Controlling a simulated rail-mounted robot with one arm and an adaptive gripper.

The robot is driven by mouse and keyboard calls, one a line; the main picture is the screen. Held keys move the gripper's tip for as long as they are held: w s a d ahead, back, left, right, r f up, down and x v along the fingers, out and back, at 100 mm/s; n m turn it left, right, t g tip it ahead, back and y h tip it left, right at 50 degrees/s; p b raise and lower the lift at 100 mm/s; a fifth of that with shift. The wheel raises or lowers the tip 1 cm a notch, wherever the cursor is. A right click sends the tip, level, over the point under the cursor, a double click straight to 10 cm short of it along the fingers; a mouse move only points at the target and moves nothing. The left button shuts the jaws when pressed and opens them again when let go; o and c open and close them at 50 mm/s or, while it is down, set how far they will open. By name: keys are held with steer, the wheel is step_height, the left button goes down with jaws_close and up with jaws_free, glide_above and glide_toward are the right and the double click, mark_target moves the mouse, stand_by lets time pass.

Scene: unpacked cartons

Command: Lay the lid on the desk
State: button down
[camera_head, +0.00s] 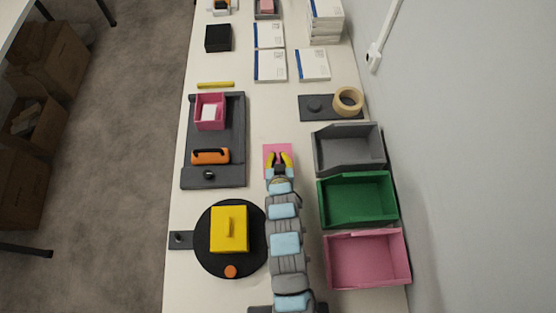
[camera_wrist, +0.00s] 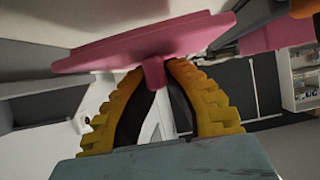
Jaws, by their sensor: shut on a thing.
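The pink lid (camera_head: 271,149) is a flat square plate over the white desk (camera_head: 265,115), between the dark tray and the grey bin. In the wrist view the pink lid (camera_wrist: 140,42) shows edge-on, with a short pink knob. My gripper (camera_head: 280,157) has yellow fingers, and in the wrist view my gripper (camera_wrist: 162,68) is shut on that knob. The lid's plate lies beyond the fingertips. Whether the lid touches the desk or hangs above it cannot be told. My fingers hide part of the lid in the head view.
A dark tray (camera_head: 231,134) with an open pink box (camera_head: 201,115) and an orange-handled piece (camera_head: 210,156) lies left. A black turntable (camera_head: 206,262) bears a yellow box (camera_head: 229,230). Grey (camera_head: 348,148), green (camera_head: 357,199) and pink (camera_head: 367,260) bins line the right. Bare desk surrounds the lid.

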mark_target(278, 161)
steer(key=shift+w+f, duration=0.2)
steer(key=shift+f, duration=1.6)
steer(key=shift+f, duration=0.2)
steer(key=c, duration=1.2)
jaws_free()
steer(key=shift+c, duration=0.2)
steer(key=shift+r, duration=0.1)
steer(key=shift+s+r, duration=0.2)
steer(key=shift+r, duration=0.05)
steer(key=v, duration=1)
steer(key=shift+s+d, duration=0.1)
steer(key=shift+s, duration=0.05)
steer(key=shift+s+r, duration=0.35)
steer(key=shift+s, duration=0.15)
